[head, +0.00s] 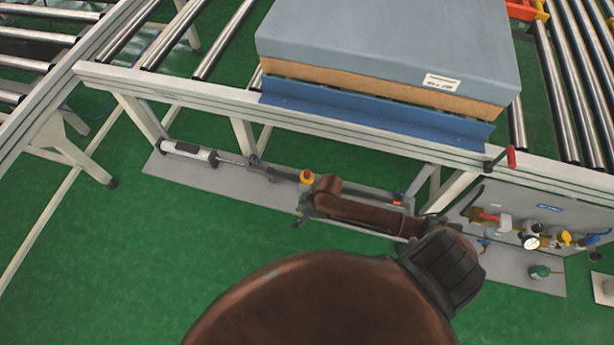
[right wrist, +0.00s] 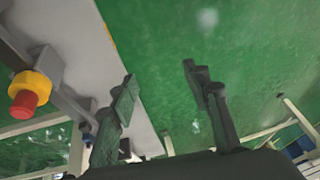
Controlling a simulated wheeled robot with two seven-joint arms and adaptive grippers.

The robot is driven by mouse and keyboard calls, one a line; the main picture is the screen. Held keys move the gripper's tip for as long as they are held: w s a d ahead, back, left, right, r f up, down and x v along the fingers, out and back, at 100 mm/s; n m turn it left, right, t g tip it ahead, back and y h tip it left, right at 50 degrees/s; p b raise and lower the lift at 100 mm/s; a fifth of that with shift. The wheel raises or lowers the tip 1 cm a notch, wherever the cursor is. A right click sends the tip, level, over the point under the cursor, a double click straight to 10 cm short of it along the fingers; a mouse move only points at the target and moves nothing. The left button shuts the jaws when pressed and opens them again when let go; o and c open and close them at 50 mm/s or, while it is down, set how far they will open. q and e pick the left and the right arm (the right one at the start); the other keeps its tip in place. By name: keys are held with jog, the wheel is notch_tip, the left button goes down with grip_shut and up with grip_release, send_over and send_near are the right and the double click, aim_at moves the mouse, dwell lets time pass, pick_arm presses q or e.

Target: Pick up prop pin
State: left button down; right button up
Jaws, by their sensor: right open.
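I cannot tell for certain which part is the prop pin. A red knob with a yellow collar (head: 307,177) stands on the grey plate under the conveyor. It also shows at the left of the right wrist view (right wrist: 30,92). My right gripper (head: 302,210) is just below this knob in the head view, partly hidden by my arm. In the right wrist view its two fingers (right wrist: 159,75) are apart, with nothing between them but green floor and the plate's edge. The knob is outside the fingers, to their left. My left gripper is not in view.
A grey-blue mattress (head: 390,45) lies on the roller conveyor (head: 205,45) above a blue bracket (head: 370,118). A white-and-grey cylinder (head: 188,151) lies on the plate (head: 235,178). A red-handled lever (head: 510,157) and a gauge panel (head: 545,210) are at right. Green floor is free at left.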

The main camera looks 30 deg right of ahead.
jog(key=w+d, duration=0.7)
jog(key=r+t+h, duration=0.1)
jog(key=r, duration=0.1)
send_over(307, 172)
jog(key=s+d, duration=0.1)
jog(key=s, duration=0.1)
jog(key=shift+m, duration=0.3)
jog(key=b+x, duration=0.1)
jog(key=x, duration=0.1)
jog(key=b+x, duration=0.1)
jog(key=x, duration=0.1)
jog(key=d+x, duration=0.1)
jog(key=x, duration=0.1)
jog(key=shift+s+f+b, duration=0.15)
jog(key=shift+f+b, duration=0.15)
jog(key=shift+b, duration=0.1)
jog(key=shift+w+a+f, duration=0.15)
jog(key=shift+w+f, duration=0.1)
jog(key=shift+f, duration=0.2)
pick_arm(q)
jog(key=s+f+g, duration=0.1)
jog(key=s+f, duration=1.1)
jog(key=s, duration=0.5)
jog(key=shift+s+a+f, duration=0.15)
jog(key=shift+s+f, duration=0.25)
pick_arm(e)
jog(key=shift+c, duration=0.4)
grip_shut()
